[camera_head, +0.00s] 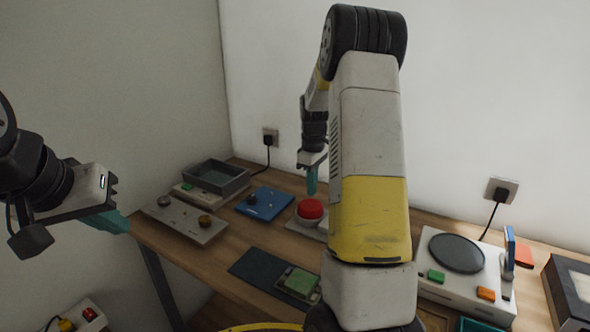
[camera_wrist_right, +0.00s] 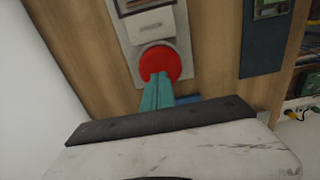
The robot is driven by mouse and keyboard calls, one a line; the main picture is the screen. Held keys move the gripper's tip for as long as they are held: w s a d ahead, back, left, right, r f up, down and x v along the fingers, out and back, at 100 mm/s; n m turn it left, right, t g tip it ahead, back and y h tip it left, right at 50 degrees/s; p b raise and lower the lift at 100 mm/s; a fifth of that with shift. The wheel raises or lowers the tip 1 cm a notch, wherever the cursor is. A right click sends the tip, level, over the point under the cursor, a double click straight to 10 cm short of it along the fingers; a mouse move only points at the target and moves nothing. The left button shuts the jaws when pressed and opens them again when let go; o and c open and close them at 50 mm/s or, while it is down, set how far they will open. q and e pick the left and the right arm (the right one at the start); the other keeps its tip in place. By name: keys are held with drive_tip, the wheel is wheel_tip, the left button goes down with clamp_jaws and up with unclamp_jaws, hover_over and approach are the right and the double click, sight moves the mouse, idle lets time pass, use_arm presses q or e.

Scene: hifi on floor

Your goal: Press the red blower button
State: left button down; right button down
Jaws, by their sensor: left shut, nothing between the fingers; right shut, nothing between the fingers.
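The red blower button (camera_head: 310,208) is a round red dome on a pale base on the wooden table in the head view. In the right wrist view, the red button (camera_wrist_right: 160,61) shows just beyond my fingertips. My right gripper (camera_head: 311,190) is shut and empty, its teal fingers pointing down close above the button. In the right wrist view the tips of my right gripper (camera_wrist_right: 158,76) overlap the button's lower edge; I cannot tell whether they touch. My left gripper (camera_head: 122,224) is shut and empty, off the table's left end.
Around the button are a blue plate (camera_head: 264,203), a grey tray (camera_head: 215,177), a grey panel with knobs (camera_head: 186,219) and a dark mat (camera_head: 245,266) with a green device. A white player (camera_head: 449,284) stands to the right. Walls close off the back and left.

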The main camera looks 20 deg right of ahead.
drive_tip(key=shift+f, duration=1.95)
drive_tip(key=shift+s+f, duration=0.1)
drive_tip(key=shift+f, duration=0.9)
wheel_tip(320, 180, up, 8)
drive_tip(key=shift+r, duration=0.1)
wheel_tip(320, 180, up, 8)
hover_over(311, 205)
